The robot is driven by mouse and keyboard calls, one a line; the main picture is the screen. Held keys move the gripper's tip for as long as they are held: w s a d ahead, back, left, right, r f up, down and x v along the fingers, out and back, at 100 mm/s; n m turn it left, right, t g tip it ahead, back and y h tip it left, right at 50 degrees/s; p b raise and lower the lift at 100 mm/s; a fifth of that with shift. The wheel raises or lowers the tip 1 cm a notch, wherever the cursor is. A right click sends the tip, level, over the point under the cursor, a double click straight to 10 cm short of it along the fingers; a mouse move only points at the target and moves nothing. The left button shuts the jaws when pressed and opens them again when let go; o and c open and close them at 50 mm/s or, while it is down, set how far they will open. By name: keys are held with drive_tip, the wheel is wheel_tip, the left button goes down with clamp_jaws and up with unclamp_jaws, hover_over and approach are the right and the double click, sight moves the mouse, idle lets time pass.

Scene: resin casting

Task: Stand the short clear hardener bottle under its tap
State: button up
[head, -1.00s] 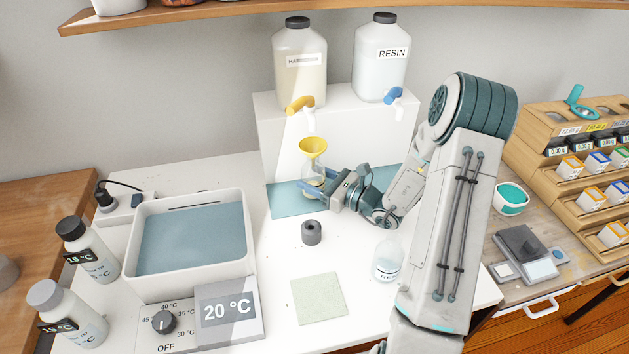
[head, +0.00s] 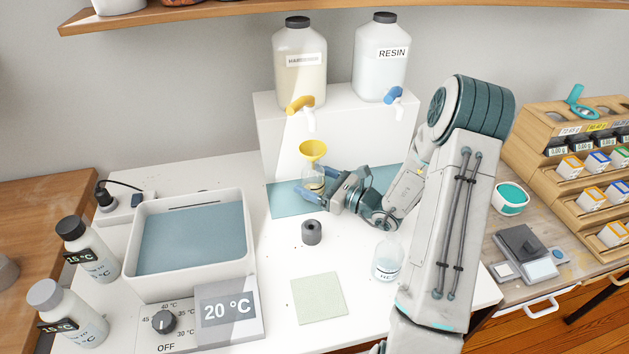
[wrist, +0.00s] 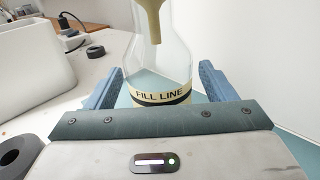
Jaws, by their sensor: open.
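The short clear hardener bottle (head: 314,183) stands upright on the blue mat, with a yellow funnel (head: 313,151) in its neck. It is below the orange tap (head: 300,105) of the HARDENER jug (head: 299,70). In the wrist view the clear bottle (wrist: 162,60) shows a FILL LINE band, and the funnel stem hangs inside it. My gripper (head: 325,192) is open at mat height, its blue fingers (wrist: 160,88) on either side of the bottle. I cannot tell whether a finger touches it. The bottle's lower part is partly hidden by my gripper.
The RESIN jug (head: 381,65) with a blue tap stands to the right on the white stand (head: 345,145). A grey ring (head: 311,232) and another clear bottle (head: 387,258) are in front. A water bath (head: 150,290) is at left. The blue mat (head: 285,203) has bare room at left.

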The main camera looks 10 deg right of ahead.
drive_tip(key=v, duration=1.1)
drive_tip(key=shift+s+d+b, duration=0.2)
drive_tip(key=shift+d+b, duration=0.05)
drive_tip(key=shift+b, duration=0.15)
drive_tip(key=shift+s+a+r, duration=0.15)
drive_tip(key=shift+s, duration=0.05)
drive_tip(key=s+a+r+n+g, duration=0.1)
drive_tip(key=a+n+g, duration=0.1)
drive_tip(key=a, duration=0.1)
drive_tip(key=s+a+r+n+g+y, duration=0.1)
drive_tip(key=s+a+n+g, duration=0.1)
drive_tip(key=n+g, duration=0.1)
drive_tip(key=s+a+r+n+g, duration=0.1)
drive_tip(key=s+a+n+g, duration=0.1)
drive_tip(key=a+n+g, duration=0.1)
drive_tip(key=shift+s+a+r, duration=0.1)
drive_tip(key=shift+a+r, duration=0.1)
drive_tip(key=shift+a, duration=0.15)
drive_tip(key=s+a+r+n+g+h, duration=0.2)
drive_tip(key=s+a+n+g+h, duration=0.2)
drive_tip(key=s+n+g+h, duration=0.55)
drive_tip(key=s+d+r+n+t+h, duration=0.4)
drive_tip(key=n+t, duration=0.3)
drive_tip(key=n, duration=0.2)
drive_tip(key=shift+d+r, duration=0.25)
drive_tip(key=shift+r, duration=0.4)
